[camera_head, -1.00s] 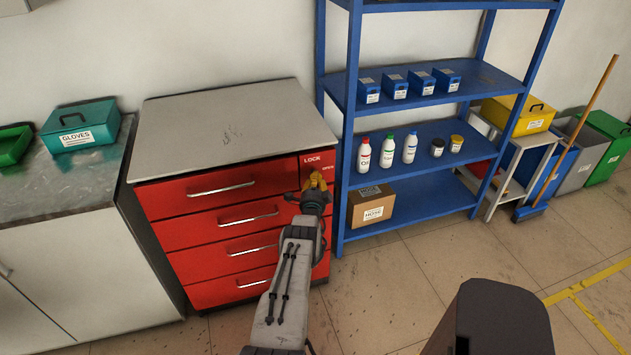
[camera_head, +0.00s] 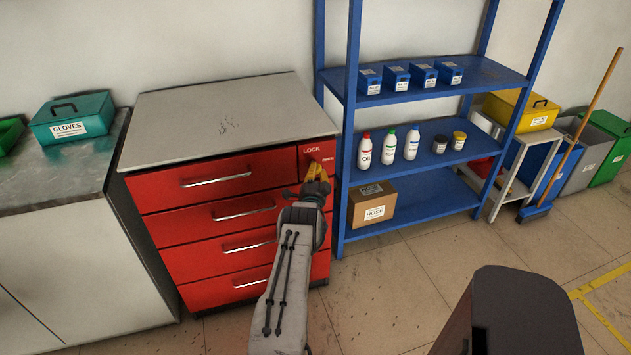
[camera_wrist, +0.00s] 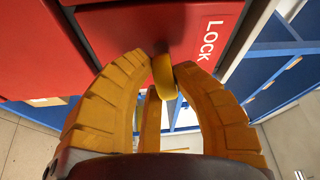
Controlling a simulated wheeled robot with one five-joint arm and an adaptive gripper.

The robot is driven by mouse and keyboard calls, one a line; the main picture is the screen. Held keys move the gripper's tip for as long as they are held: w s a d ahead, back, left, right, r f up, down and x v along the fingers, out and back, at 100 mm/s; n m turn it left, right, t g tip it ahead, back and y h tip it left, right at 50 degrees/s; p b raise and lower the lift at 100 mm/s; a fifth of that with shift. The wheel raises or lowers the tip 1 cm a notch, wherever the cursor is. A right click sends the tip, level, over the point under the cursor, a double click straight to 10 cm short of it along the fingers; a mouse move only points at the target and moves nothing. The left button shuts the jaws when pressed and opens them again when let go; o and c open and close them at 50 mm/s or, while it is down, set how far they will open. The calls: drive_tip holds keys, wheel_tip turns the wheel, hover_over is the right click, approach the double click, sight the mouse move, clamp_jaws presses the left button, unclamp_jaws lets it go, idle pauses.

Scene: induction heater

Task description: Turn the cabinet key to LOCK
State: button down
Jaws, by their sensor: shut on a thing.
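The red cabinet (camera_head: 215,218) has a grey top and several drawers with silver handles. Its upper right panel carries the words LOCK (camera_head: 318,150) and OPEN (camera_head: 328,161). My gripper (camera_head: 316,172) is at that panel, just below the lettering, and hides the keyhole area in the head view. In the wrist view, the yellow fingers of my gripper (camera_wrist: 166,75) close around a yellow rounded key (camera_wrist: 165,78) against the red panel. The LOCK label (camera_wrist: 209,38) is to the right of the key there. The key's exact angle relative to the labels is hard to tell.
A blue shelf (camera_head: 420,165) with bottles, jars, small blue boxes and a cardboard box (camera_head: 372,205) stands close on the right of the cabinet. A metal-topped counter (camera_head: 75,165) with a teal gloves box (camera_head: 72,118) is on the left. Floor in front is partly clear.

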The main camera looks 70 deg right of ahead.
drive_tip(key=shift+w+r+b, duration=0.1)
drive_tip(key=shift+b, duration=0.35)
drive_tip(key=c, duration=1)
unclamp_jaws()
drive_tip(key=shift+a, duration=0.1)
drive_tip(key=shift+v, duration=5.85)
drive_tip(key=shift+f, duration=0.2)
